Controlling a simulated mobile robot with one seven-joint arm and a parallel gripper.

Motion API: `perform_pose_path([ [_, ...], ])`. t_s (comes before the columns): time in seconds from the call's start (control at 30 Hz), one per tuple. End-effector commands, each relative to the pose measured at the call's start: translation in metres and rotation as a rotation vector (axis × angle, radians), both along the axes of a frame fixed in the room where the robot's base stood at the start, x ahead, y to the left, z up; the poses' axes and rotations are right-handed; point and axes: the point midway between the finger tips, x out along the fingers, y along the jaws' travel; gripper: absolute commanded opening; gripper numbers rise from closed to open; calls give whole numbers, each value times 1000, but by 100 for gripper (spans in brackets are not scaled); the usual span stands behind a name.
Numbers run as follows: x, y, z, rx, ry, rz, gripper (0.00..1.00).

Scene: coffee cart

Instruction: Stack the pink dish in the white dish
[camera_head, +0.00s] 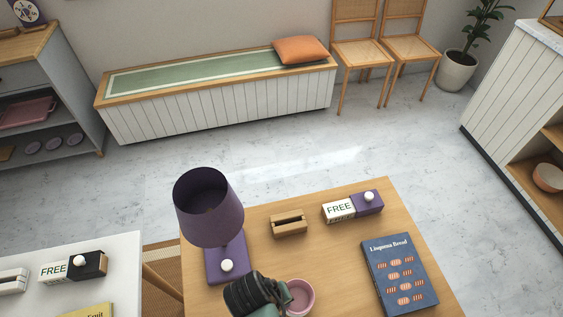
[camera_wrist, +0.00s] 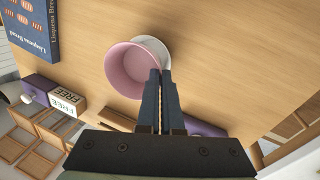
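The pink dish (camera_wrist: 128,68) is a round bowl, seen from above in the wrist view. The white dish (camera_wrist: 158,46) shows as a pale crescent behind and under its upper right side; most of it is hidden by the pink dish. The pink dish overlaps the white dish off-centre, and I cannot tell whether they touch. My gripper (camera_wrist: 161,72) has its two fingers close together at the pink dish's right rim, and they look shut on that rim. In the head view, my gripper (camera_head: 278,297) is at the left side of the pink dish (camera_head: 299,296).
On the wooden table (camera_head: 340,260) stand a purple lamp (camera_head: 208,210), a wooden holder (camera_head: 289,225), a FREE box (camera_head: 340,210) and a blue book (camera_head: 400,272). The lamp is close to my arm. Bare tabletop lies between the dish and the book.

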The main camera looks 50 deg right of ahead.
Motion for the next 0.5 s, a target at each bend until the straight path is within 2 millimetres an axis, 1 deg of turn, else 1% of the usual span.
perform_pose_path([
  [0.03, 0, 0, -8, 1, 3, -1, 0],
  [0.13, 0, 0, -18, 0, 1, -1, 0],
  [0.5, 0, 0, -22, 0, -1, 0, 0],
])
